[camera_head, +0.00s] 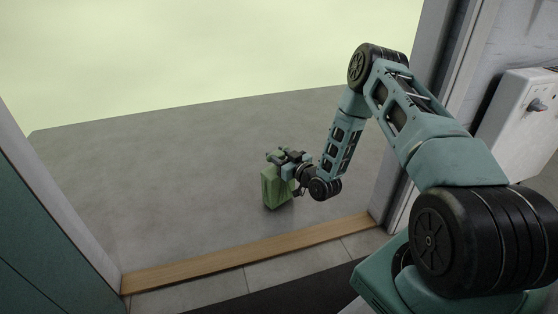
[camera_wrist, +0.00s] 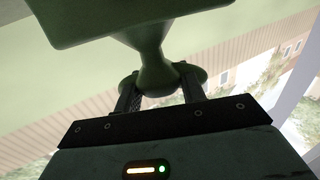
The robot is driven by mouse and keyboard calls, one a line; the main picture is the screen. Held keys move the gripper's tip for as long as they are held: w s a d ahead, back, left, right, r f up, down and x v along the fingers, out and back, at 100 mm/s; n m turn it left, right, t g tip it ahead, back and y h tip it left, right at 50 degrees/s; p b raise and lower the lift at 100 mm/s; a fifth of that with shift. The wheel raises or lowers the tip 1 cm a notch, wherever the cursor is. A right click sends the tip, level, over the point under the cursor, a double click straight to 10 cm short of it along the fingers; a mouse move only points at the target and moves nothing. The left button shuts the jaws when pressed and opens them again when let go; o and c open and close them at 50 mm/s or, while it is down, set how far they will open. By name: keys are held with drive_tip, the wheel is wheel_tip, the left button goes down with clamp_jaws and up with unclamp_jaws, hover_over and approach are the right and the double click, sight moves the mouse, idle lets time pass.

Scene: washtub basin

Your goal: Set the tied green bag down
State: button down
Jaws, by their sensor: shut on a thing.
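The tied green bag (camera_head: 273,188) hangs upright from my gripper (camera_head: 277,158) in the head view. It is beyond the wooden threshold, above or at the grey floor; I cannot tell whether its bottom touches. In the wrist view the bag's narrow neck (camera_wrist: 157,75) sits between the two fingers of my gripper (camera_wrist: 160,84), which is shut on it. The wide body of the bag (camera_wrist: 110,18) fills the top of the wrist view. The fingertips are partly hidden by the bag.
A wooden threshold (camera_head: 245,254) crosses the doorway, with white frames (camera_head: 60,222) on both sides. The grey floor (camera_head: 150,180) beyond is clear around the bag. A white appliance box with a knob (camera_head: 515,120) is at the right.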

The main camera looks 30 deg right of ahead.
drive_tip(key=shift+f, duration=0.25)
drive_tip(key=shift+f, duration=0.15)
drive_tip(key=c, duration=0.8)
unclamp_jaws()
drive_tip(key=shift+f, duration=0.1)
drive_tip(key=shift+c, duration=0.2)
